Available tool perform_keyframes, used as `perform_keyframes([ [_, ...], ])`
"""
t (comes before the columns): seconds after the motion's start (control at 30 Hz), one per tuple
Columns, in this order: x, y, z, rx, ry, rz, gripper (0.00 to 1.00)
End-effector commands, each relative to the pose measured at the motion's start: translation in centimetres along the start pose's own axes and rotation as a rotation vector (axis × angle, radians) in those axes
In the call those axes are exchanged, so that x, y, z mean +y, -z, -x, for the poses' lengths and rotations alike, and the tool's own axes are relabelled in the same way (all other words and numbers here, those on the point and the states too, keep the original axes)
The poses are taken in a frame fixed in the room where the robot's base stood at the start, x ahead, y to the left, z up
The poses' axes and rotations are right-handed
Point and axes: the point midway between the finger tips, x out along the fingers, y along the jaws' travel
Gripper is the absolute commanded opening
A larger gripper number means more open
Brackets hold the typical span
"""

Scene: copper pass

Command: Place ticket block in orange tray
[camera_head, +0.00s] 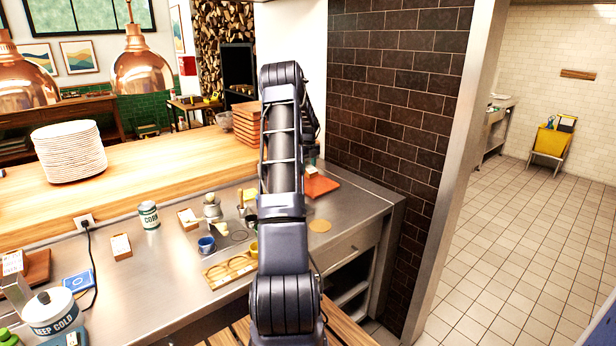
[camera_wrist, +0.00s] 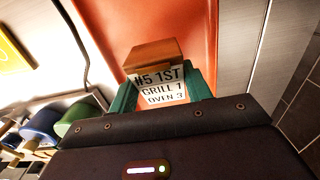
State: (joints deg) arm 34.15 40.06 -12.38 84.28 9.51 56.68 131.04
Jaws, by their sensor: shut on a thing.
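The ticket block (camera_wrist: 152,56) is a wooden block with a white card reading "#5 1ST GRILL 1 OVEN 3". My gripper (camera_wrist: 160,88) has green fingers and is shut on it, one finger at each side. The orange tray (camera_wrist: 190,22) fills the area behind the block in the wrist view. I cannot tell whether the block touches the tray. In the head view the orange tray (camera_head: 322,186) lies at the right end of the steel counter, partly behind my arm.
The steel counter (camera_head: 160,275) also holds other ticket blocks (camera_head: 121,247), a blue cup (camera_head: 206,244), a corn can (camera_head: 149,215) and a wooden board with round hollows (camera_head: 230,268). A dark brick wall (camera_head: 385,110) stands right of the tray. A round tan disc (camera_head: 320,226) lies before it.

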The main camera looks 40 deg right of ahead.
Motion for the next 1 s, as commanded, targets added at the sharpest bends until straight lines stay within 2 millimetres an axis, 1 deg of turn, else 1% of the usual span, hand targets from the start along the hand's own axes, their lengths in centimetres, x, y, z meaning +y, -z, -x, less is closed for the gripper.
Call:
perform_keyframes([
  [0.13,0.0,0.0,-0.9,0.000,0.000,0.000,0.24],
  [0.3,0.0,0.0,-3.3,0.001,-0.001,0.000,0.24],
  [0.4,0.0,0.0,-4.2,0.000,-0.001,-0.001,0.24],
  [0.8,0.1,0.0,-4.6,0.000,0.000,0.001,0.24],
  [0.83,0.0,0.0,-4.6,0.000,0.000,0.000,0.55],
  [0.9,0.0,0.0,-4.6,0.000,0.000,0.000,0.68],
  [0.93,0.0,0.0,-4.6,0.000,0.000,0.000,0.71],
  [1.0,0.0,0.0,-4.6,0.000,0.000,0.000,0.71],
])
